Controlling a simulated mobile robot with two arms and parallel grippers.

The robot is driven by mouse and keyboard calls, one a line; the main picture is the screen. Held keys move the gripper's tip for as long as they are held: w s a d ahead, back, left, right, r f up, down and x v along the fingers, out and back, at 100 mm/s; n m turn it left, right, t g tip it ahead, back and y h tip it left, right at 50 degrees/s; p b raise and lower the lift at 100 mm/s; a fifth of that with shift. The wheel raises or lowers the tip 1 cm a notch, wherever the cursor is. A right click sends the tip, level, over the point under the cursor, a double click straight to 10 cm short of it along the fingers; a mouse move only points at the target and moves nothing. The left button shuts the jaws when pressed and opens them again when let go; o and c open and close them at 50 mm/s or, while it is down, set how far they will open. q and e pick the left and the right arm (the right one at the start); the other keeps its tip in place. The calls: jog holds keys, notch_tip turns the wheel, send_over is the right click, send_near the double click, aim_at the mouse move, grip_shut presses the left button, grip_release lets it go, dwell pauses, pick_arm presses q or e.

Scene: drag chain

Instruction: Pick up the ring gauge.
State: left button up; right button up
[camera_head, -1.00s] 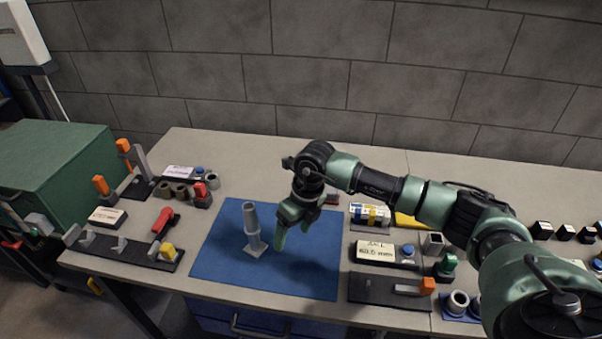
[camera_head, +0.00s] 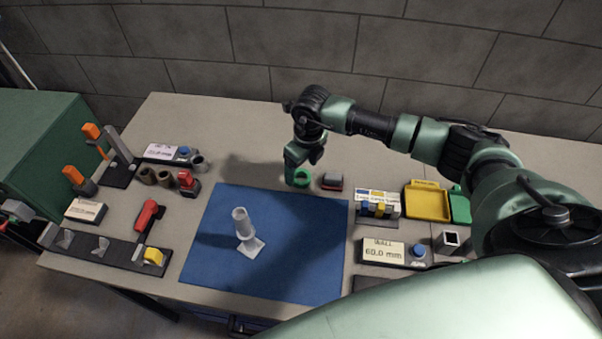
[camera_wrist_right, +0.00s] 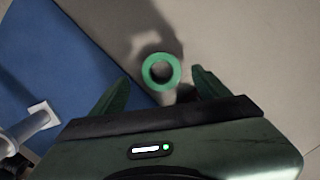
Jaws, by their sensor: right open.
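The ring gauge appears to be the green ring (camera_head: 303,183) lying on the bare table just behind the blue mat. It also shows in the right wrist view (camera_wrist_right: 161,88), flat, with its round hole facing up. My right gripper (camera_head: 297,166) hangs over it, pointing down, and partly covers it in the head view. In the wrist view its two green fingers are spread, one to each side of the ring's line, and nothing is held between them. Whether the fingers touch the ring cannot be told. My left gripper is out of view.
A grey stepped post (camera_head: 242,222) stands on the blue mat (camera_head: 300,268). A small grey and red block (camera_head: 332,181) sits close to the right of the ring. Tool racks fill the left side.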

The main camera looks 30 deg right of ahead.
aim_at(300, 180)
notch_tip(300, 180, down, 2)
jog(key=shift+w+f+p, duration=0.15)
jog(key=shift+f+p, duration=0.05)
jog(key=shift+p, duration=0.15)
jog(key=shift+f, duration=0.45)
jog(key=c, duration=1.5)
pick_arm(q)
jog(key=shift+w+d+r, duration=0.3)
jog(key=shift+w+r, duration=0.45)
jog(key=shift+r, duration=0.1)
pick_arm(e)
jog(key=shift+c, duration=0.2)
jog(key=shift+w+r, duration=0.1)
jog(key=shift+r, duration=0.45)
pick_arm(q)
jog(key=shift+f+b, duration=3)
pick_arm(e)
notch_tip(300, 180, up, 19)
